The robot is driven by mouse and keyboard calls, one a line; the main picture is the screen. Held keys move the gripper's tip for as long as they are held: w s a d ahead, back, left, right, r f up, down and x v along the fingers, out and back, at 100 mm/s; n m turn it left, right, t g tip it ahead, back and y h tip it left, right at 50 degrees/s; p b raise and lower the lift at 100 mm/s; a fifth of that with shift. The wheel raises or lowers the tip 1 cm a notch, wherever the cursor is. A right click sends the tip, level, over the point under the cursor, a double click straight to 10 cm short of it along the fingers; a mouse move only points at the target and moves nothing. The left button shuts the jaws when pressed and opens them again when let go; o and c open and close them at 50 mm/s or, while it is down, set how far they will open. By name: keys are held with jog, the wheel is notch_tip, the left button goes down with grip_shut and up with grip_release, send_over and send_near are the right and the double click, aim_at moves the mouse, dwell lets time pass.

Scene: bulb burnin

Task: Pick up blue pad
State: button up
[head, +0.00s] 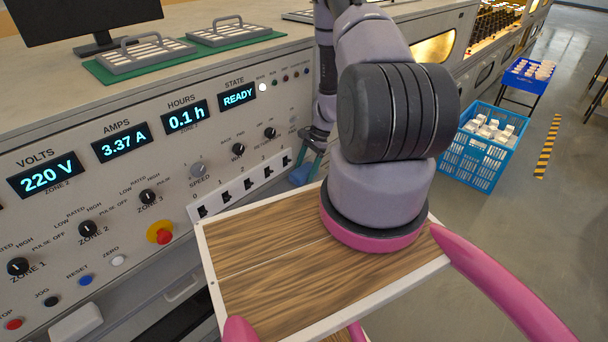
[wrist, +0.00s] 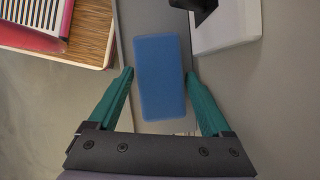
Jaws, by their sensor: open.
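The blue pad (wrist: 160,78) is a flat rectangle in the middle of the wrist view, on or just over a grey surface. My gripper (wrist: 159,74) is open, with one teal finger along each long side of the pad. The fingers are not closed on it. In the head view, a small blue patch, apparently the pad (head: 299,176), shows beside the panel's switch row. My gripper's teal fingers (head: 318,163) are next to it, partly hidden by my arm.
A white box with a black part (wrist: 225,25) lies close right of the pad. A wood-topped tray (wrist: 92,30) is at left. The control panel (head: 120,180) fills the left.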

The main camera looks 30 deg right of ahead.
aim_at(304, 170)
jog(key=c, duration=1)
jog(key=shift+o, duration=0.2)
jog(key=shift+r, duration=0.1)
jog(key=shift+r, duration=0.45)
jog(key=v, duration=0.3)
jog(key=w+d, duration=0.1)
jog(key=d, duration=1)
jog(key=w+d, duration=0.1)
jog(key=d, duration=0.4)
jog(key=shift+w+d+f, duration=0.15)
jog(key=shift+w+d, duration=0.15)
